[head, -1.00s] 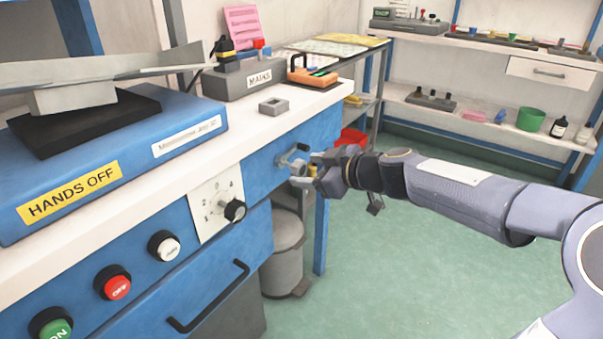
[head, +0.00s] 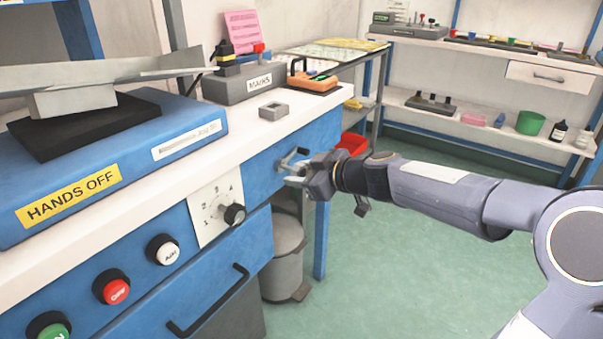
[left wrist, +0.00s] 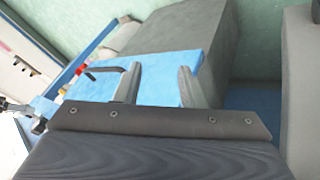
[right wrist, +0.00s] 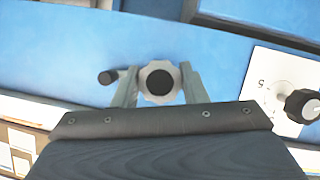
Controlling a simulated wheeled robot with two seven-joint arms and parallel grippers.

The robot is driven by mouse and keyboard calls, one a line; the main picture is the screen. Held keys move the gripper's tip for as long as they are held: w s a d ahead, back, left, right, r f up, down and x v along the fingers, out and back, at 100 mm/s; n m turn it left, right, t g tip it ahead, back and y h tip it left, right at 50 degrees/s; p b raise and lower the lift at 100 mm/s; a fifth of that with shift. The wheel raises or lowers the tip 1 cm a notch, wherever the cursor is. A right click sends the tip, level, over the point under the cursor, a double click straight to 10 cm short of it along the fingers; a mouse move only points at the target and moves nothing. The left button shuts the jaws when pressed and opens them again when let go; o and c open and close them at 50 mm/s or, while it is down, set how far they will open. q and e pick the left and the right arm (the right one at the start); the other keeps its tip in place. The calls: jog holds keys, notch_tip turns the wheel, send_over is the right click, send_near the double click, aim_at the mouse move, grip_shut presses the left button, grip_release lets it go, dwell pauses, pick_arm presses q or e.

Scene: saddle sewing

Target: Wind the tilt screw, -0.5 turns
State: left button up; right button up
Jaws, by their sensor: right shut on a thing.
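The tilt screw (right wrist: 159,83) is a light grey scalloped knob with a dark centre on the blue front of the bench. In the right wrist view it sits between the two fingers of my right gripper (right wrist: 158,86), which is shut on it. A small black-ended crank handle (right wrist: 108,77) shows just left of the left finger. In the head view the right gripper (head: 298,174) reaches the grey screw fitting (head: 290,158) from the right and partly hides it. My left gripper (left wrist: 157,85) shows only in the left wrist view, with its fingers apart and nothing seen between them.
A dial (head: 234,214) on a white plate and several push buttons (head: 162,249) line the bench front left of the screw. A black drawer handle (head: 208,300) sticks out below. A grey bin (head: 284,255) stands underneath. The green floor (head: 400,270) at right is clear.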

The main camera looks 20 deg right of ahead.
jog(key=m+g+y+b, duration=0.1)
jog(key=m, duration=0.1)
jog(key=m+g+y+b, duration=0.1)
jog(key=m, duration=0.1)
jog(key=shift+d+f, duration=0.1)
jog(key=shift+f, duration=0.05)
jog(key=m+g+y+b, duration=0.1)
jog(key=m+y, duration=0.1)
jog(key=m, duration=0.2)
jog(key=shift+w+y, duration=0.1)
jog(key=shift+y, duration=0.3)
jog(key=m+y, duration=0.2)
jog(key=m, duration=0.2)
jog(key=shift+b, duration=0.3)
jog(key=m+y, duration=0.2)
jog(key=m, duration=0.3)
jog(key=shift+t+p, duration=0.35)
jog(key=shift+t, duration=0.05)
jog(key=m, duration=0.2)
jog(key=shift+m+t+y+p, duration=0.3)
jog(key=shift+m+y+p, duration=0.1)
jog(key=m+t+p, duration=0.1)
jog(key=m, duration=0.2)
jog(key=m+t+p, duration=0.2)
jog(key=m, duration=0.2)
jog(key=shift+m+t+p, duration=0.85)
jog(key=shift+m+t, duration=0.05)
jog(key=shift+m, duration=0.9)
